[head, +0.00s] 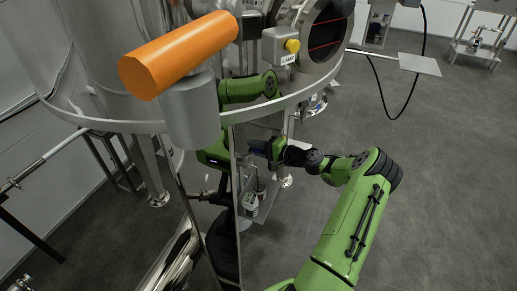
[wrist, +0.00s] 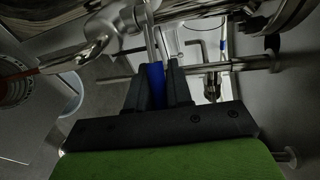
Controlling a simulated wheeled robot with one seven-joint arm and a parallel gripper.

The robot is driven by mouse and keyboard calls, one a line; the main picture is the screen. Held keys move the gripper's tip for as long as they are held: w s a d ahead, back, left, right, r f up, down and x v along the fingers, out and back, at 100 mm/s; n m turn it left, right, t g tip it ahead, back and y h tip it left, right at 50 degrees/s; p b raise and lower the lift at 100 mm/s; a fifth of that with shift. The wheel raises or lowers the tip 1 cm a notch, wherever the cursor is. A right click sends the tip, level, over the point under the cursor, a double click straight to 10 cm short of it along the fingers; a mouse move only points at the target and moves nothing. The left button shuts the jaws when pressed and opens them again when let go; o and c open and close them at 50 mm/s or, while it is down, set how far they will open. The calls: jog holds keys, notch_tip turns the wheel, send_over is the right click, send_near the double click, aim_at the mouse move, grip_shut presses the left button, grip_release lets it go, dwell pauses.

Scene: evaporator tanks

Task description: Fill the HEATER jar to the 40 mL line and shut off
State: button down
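My gripper (wrist: 160,75) has its dark fingers on both sides of a blue valve handle (wrist: 157,88) and appears shut on it, with the blue filling the gap. The handle joins metal pipework just beyond the fingertips. In the head view, my gripper (head: 262,149) is beside the tank stand, partly hidden by the steel panel. A small jar (head: 250,202) sits on a metal shelf (head: 268,205) below my gripper. Its label and liquid level are too small to read. A curved clear rim (wrist: 70,95), possibly a jar, shows at left in the wrist view.
A large steel tank with an orange cylinder (head: 180,52) and a box marked LAMP (head: 281,46) stands above my arm. A tall reflective panel (head: 208,215) is close on the left. A flat plate (head: 420,64) juts out at right.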

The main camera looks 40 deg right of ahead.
jog(key=c, duration=1.1)
grip_release()
jog(key=v, duration=1.5)
jog(key=shift+s, duration=0.35)
jog(key=shift+d+r, duration=0.1)
jog(key=shift+d, duration=0.05)
